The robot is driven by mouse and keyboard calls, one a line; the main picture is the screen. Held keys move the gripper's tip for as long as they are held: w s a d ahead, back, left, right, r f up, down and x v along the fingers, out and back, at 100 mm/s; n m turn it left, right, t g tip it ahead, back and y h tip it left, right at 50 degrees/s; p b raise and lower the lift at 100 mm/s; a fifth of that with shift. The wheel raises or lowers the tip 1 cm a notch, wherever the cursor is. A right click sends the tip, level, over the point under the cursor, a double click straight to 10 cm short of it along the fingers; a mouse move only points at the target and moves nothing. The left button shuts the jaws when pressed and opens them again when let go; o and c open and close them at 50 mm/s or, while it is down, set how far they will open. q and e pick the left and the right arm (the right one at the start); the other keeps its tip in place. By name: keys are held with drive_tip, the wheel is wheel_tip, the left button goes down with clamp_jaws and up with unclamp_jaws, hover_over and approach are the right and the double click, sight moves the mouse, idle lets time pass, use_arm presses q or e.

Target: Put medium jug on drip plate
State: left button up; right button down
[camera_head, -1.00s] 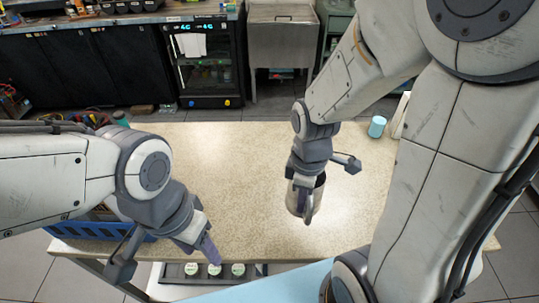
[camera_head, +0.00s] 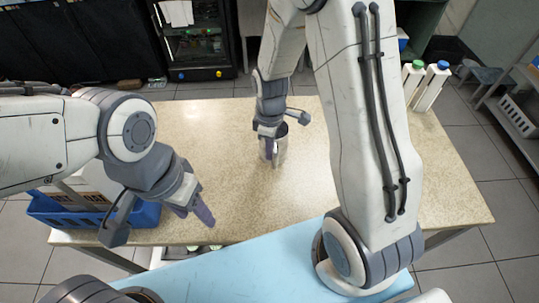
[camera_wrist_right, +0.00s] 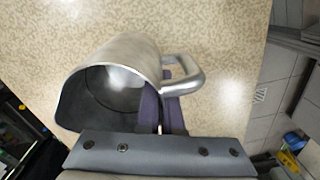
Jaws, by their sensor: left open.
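The medium jug (camera_head: 279,148) is a plain metal jug with a loop handle. My right gripper (camera_head: 268,132) holds it over the middle of the speckled table; I cannot tell whether its base touches the top. In the right wrist view the jug (camera_wrist_right: 125,62) shows its open, empty mouth, and the dark purple fingers (camera_wrist_right: 160,108) are closed at its handle. My left gripper (camera_head: 193,208) is open and empty over the table's front left part. I cannot make out a drip plate in either view.
A blue crate (camera_head: 75,218) stands at the table's left end. Two white cartons (camera_head: 430,86), with green and blue caps, stand at the back right. A light blue surface (camera_head: 235,275) lies in front. The table top (camera_head: 225,130) between the arms is clear.

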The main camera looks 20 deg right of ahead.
sight(269, 162)
drive_tip(key=shift+w+a+f+p, duration=0.15)
drive_tip(key=shift+f+p, duration=0.3)
drive_tip(key=shift+f, duration=1.7)
drive_tip(key=shift+f, duration=0.15)
drive_tip(key=c, duration=1.1)
unclamp_jaws()
